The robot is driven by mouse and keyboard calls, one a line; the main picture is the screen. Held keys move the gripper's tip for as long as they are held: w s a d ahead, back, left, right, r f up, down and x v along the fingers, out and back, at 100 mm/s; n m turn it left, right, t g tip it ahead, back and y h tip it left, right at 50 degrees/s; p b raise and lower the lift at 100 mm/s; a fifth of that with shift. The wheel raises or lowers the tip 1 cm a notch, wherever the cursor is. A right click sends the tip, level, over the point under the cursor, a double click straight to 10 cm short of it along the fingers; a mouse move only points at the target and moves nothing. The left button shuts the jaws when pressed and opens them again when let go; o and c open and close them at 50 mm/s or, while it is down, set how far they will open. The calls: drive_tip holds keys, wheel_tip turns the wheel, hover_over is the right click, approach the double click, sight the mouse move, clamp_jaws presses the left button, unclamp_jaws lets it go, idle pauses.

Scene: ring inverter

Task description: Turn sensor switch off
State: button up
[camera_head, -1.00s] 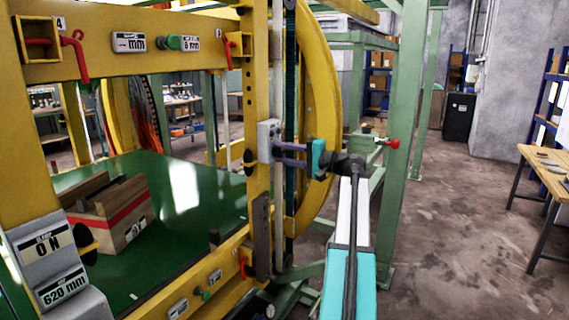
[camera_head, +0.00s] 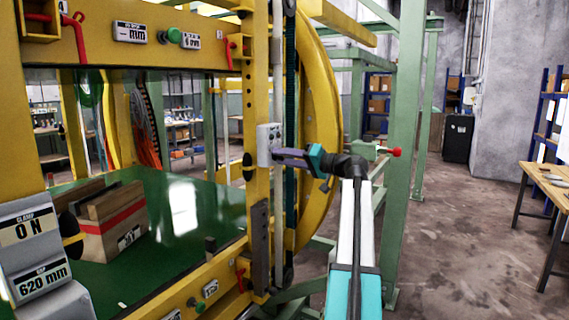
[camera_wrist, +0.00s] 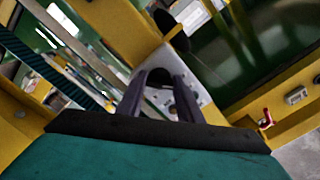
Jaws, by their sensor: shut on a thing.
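The sensor switch box (camera_head: 268,138) is a small light grey box on the yellow upright in the head view. Its grey face (camera_wrist: 192,92) shows with small holes in the wrist view. My gripper (camera_head: 277,155) reaches the box from the right. In the wrist view its two dark fingers (camera_wrist: 160,82) are shut on a black round knob at the grey face, which I take as the sensor switch. The fingers hide much of the knob, so its setting cannot be read.
The yellow ring (camera_head: 322,130) curves close behind my gripper. A green post (camera_head: 405,130) stands to the right. A wooden block with a red stripe (camera_head: 115,222) sits on the green platform (camera_head: 180,255). Open floor lies to the right.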

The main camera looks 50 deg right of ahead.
drive_tip(key=shift+f, duration=0.1)
idle(0.3)
drive_tip(key=o, duration=1.1)
drive_tip(key=v, duration=1.3)
drive_tip(key=shift+s, duration=0.4)
